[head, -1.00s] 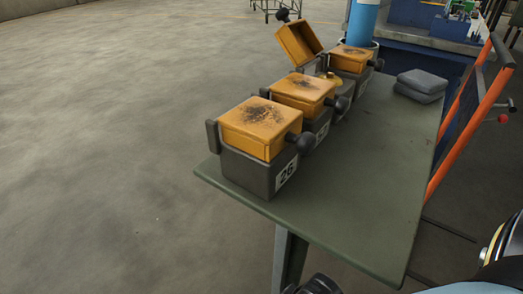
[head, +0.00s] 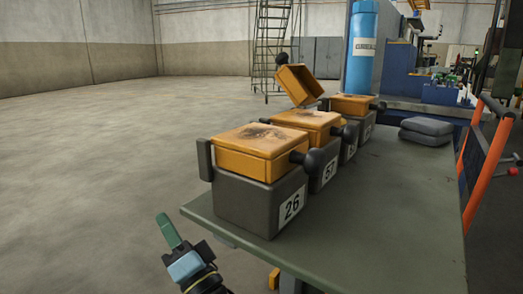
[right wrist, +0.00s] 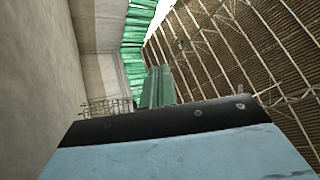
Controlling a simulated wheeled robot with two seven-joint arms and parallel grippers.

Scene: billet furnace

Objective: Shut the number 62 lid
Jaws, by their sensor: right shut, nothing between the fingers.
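A row of grey boxes with orange lids stands on the green table. One lid (head: 300,83) is raised and tilted open, with a dark ball knob at its upper left. It belongs to the third box (head: 350,148) from the front, whose number label is mostly hidden. I cannot read a 62 on any box. The near boxes, 26 (head: 255,205) and 57 (head: 322,178), and the far box (head: 366,118) have shut lids. My right gripper (head: 168,230), with green fingers, is shut and empty, left of the table's near corner. Its fingers (right wrist: 158,88) point upward. My left gripper is not in view.
The green table (head: 390,215) is clear to the right of the boxes. Grey folded pads (head: 426,128) lie at its far right. A blue cylinder (head: 361,50) stands behind the boxes. An orange rail (head: 486,170) runs along the right. The floor (head: 90,170) at left is open.

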